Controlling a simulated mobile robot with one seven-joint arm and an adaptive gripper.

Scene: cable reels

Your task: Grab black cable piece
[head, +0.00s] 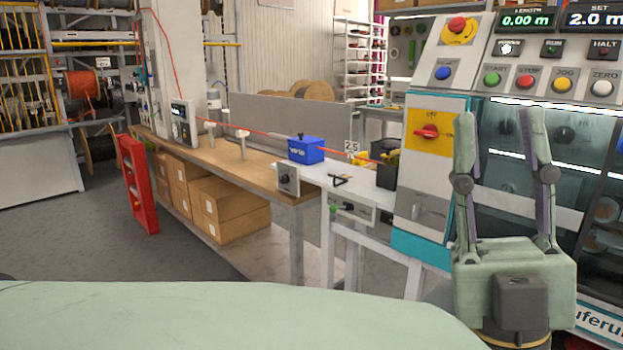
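My gripper (501,122) stands upright at the right of the head view. Its two fingers are wide apart with nothing between them. A small black piece (340,181) lies on the white bench top (322,172), right of the blue box. It may be the black cable piece, but it is too small to tell for sure. My gripper is well apart from it, to its right and nearer the camera. No other loose black cable piece can be made out.
A blue box (306,150) and a black machine block (385,162) flank the black piece. A red cable (265,133) runs above the wooden bench (225,160). A control cabinet (430,150) stands behind my gripper. A red frame (138,185) stands on the open floor at left.

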